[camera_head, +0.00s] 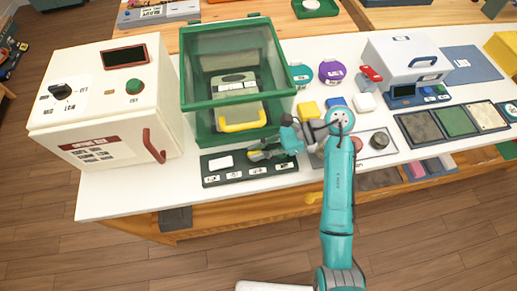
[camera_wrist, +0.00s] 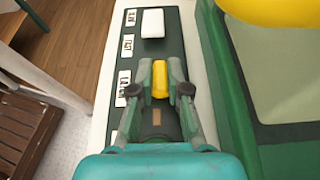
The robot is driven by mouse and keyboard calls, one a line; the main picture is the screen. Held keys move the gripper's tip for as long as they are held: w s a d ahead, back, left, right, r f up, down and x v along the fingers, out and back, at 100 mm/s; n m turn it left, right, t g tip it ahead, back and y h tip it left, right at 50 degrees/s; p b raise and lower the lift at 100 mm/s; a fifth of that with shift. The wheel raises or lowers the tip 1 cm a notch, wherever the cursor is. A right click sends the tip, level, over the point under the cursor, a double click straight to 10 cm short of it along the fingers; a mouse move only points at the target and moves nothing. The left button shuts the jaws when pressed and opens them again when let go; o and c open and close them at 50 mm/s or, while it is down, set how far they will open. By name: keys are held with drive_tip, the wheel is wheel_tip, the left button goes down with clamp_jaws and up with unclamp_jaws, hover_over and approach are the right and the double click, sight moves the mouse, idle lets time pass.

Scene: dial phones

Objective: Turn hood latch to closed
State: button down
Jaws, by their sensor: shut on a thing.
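A dark green panel (camera_head: 210,171) with a white block (camera_head: 220,163) and a row of white labels lies in front of the green glass-walled hood (camera_head: 190,101). My gripper (camera_head: 263,153) is low over the panel's right part. In the wrist view my gripper (camera_wrist: 160,72) has its two fingers on either side of a small yellow latch handle (camera_wrist: 160,82) and is shut on it. The latch handle lies lengthwise between the fingers. Its base is partly hidden by the fingers, and I cannot read which label it points to.
The hood has a yellow front handle (camera_head: 243,125) close behind my gripper. A white machine (camera_head: 104,105) with a red handle stands at the left. A metal plate with a dark knob (camera_head: 379,139) lies at the right. The table's front edge is close to the panel.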

drive_tip(key=shift+m+t, duration=0.3)
drive_tip(key=shift+t, duration=0.1)
drive_tip(key=m+t, duration=0.3)
drive_tip(key=shift+s, duration=0.25)
drive_tip(key=m+t, duration=0.1)
drive_tip(key=t, duration=0.1)
drive_tip(key=m+t, duration=0.2)
drive_tip(key=shift+s+m+t, duration=0.2)
drive_tip(key=shift+m+t, duration=0.1)
drive_tip(key=m+t+h, duration=0.2)
drive_tip(key=m+t, duration=0.1)
drive_tip(key=shift+s+a, duration=0.15)
drive_tip(key=shift+m+t+h, duration=1.2)
drive_tip(key=shift+m+t, duration=0.1)
drive_tip(key=shift+m, duration=0.2)
drive_tip(key=shift+f, duration=0.1)
drive_tip(key=c, duration=1.1)
unclamp_jaws()
drive_tip(key=shift+c, duration=0.2)
